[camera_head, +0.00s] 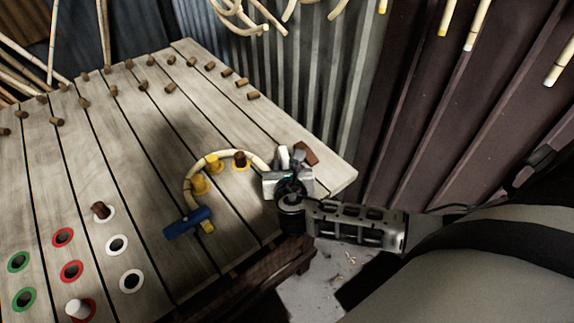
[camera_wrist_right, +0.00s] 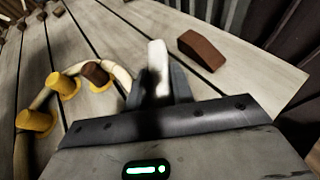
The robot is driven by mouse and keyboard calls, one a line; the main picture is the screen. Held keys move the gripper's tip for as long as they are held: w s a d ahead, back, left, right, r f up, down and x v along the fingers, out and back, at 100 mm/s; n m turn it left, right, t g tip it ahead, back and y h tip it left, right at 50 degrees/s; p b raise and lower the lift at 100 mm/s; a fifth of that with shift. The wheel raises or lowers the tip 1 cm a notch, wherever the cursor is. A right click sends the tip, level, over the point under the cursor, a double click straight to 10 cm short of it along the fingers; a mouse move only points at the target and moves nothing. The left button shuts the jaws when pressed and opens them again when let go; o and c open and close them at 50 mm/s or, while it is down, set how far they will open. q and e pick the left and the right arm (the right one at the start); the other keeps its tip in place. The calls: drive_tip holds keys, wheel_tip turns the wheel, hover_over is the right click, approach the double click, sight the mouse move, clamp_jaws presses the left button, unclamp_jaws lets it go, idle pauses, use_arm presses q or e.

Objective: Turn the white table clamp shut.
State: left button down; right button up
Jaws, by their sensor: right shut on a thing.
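The white table clamp (camera_wrist_right: 158,55) shows as a white bar between the fingers of my right gripper (camera_wrist_right: 160,88) in the right wrist view. In the head view, the right gripper (camera_head: 289,165) is at the table's right corner, shut on the white clamp (camera_head: 283,155). Most of the clamp is hidden by the fingers and gripper body. A curved rattan cane (camera_head: 187,185) runs around yellow pegs (camera_head: 200,185) and a brown peg (camera_head: 239,158), with one end at the gripper. My left gripper is in neither view.
A brown wedge block (camera_wrist_right: 203,50) lies just right of the clamp. The slatted table (camera_head: 130,150) holds several brown pegs and coloured ringed holes. A corrugated metal wall (camera_head: 300,95) stands behind the table's right edge.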

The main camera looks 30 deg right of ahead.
drive_tip(key=m+g+h, duration=0.1)
drive_tip(key=m+h, duration=0.1)
drive_tip(key=m+g+h, duration=0.1)
drive_tip(key=m+g, duration=0.1)
drive_tip(key=w+a+m+g+h, duration=0.1)
drive_tip(key=m+g+h, duration=0.1)
drive_tip(key=shift+m+h, duration=0.3)
drive_tip(key=m+g, duration=0.1)
drive_tip(key=g, duration=0.1)
drive_tip(key=m+g+h+b, duration=0.1)
drive_tip(key=m+g, duration=0.1)
drive_tip(key=shift+w+m+h, duration=0.2)
drive_tip(key=shift+m+h, duration=0.1)
use_arm(q)
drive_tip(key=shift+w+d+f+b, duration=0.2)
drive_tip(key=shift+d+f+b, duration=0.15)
drive_tip(key=shift+b, duration=0.15)
use_arm(e)
drive_tip(key=shift+w+m+g, duration=0.1)
drive_tip(key=shift+m+g, duration=0.5)
drive_tip(key=shift+g, duration=0.2)
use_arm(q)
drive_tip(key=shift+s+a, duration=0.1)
use_arm(e)
drive_tip(key=shift+d+r, duration=0.1)
drive_tip(key=o, duration=1)
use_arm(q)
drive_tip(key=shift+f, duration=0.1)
